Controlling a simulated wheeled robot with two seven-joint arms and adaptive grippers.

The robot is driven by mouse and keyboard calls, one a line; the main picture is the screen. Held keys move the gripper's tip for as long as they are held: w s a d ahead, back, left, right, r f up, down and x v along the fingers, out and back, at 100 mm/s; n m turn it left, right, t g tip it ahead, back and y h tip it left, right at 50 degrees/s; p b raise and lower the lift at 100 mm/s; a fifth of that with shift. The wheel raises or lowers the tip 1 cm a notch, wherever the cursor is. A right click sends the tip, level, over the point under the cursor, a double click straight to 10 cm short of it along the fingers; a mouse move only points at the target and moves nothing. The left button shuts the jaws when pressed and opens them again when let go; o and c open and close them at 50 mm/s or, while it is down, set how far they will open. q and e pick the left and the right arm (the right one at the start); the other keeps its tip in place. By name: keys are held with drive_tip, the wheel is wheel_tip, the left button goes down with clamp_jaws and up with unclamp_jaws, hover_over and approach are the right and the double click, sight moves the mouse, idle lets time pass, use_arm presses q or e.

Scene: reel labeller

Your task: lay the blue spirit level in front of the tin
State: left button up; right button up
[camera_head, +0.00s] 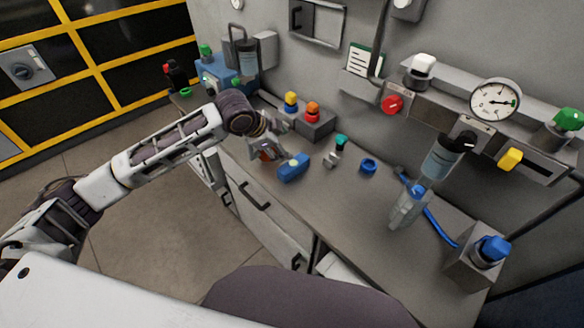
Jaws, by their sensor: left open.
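A short blue block with a small yellow spot on top, which looks like the blue spirit level (293,168), lies on the grey worktop near its front edge. My left arm reaches in from the left, and my left gripper (275,124) is open above the worktop, behind and left of the blue block and apart from it. A grey and orange-brown item (267,153) lies just left of the block, partly under the gripper; I cannot tell whether it is the tin. No other clear tin shows. My right gripper is out of view.
On the worktop (350,210) are a green-topped piece (340,142), a blue ring (368,166) and a clear bottle (408,207). A gauge (495,100) hangs at right. The middle front is clear.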

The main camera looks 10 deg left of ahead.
sight(293, 164)
use_arm(q)
drive_tip(key=n, duration=0.2)
drive_tip(key=s+n, duration=0.1)
drive_tip(key=n, duration=0.2)
drive_tip(key=f+n+g, duration=0.1)
drive_tip(key=n, duration=0.1)
drive_tip(key=shift+s+a+n, duration=0.3)
drive_tip(key=shift+s, duration=0.1)
drive_tip(key=shift+f, duration=0.1)
drive_tip(key=shift+x, duration=4.25)
drive_tip(key=shift+w, duration=0.1)
